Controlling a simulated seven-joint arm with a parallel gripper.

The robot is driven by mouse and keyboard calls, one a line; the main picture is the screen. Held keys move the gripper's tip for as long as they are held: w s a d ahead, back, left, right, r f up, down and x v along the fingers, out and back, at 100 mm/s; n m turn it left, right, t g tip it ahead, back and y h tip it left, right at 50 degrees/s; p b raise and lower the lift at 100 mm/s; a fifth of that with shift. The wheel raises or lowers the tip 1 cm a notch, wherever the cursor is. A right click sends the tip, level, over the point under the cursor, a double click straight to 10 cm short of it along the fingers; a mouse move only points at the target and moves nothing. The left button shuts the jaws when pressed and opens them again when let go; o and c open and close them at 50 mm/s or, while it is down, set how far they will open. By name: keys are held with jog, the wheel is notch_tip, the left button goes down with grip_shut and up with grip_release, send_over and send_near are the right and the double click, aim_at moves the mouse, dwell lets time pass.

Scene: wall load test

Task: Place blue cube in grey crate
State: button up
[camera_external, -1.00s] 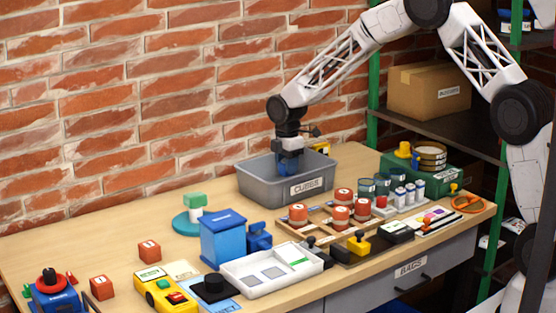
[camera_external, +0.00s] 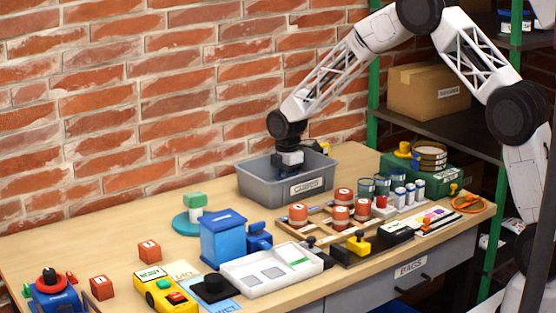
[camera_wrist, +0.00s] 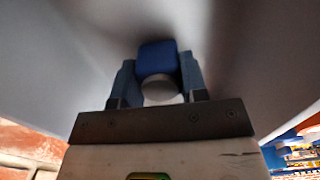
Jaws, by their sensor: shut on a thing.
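The grey crate (camera_external: 262,190) with a white label stands on the table near the brick wall. My gripper (camera_external: 288,172) is lowered into it, and its fingertips are hidden behind the front wall in the external view. In the wrist view my gripper (camera_wrist: 158,80) is shut on the blue cube (camera_wrist: 157,55), with a finger at each side of it. A pale round shape shows just below the cube there. Grey crate surfaces fill most of the surroundings in that view. The cube is hidden in the external view.
Right in front of the crate is a wooden rack (camera_external: 322,222) with red-orange pieces. A blue box (camera_external: 222,240) and a white tray (camera_external: 270,272) stand further forward. Red cubes (camera_external: 149,251) lie at the left. The table behind and left of the crate is clear.

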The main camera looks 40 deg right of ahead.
jog(key=shift+f, duration=0.1)
jog(key=o, duration=0.9)
jog(key=shift+o, duration=0.2)
notch_tip(320, 180, up, 12)
dwell(0.4)
dwell(0.5)
jog(key=shift+r, duration=0.2)
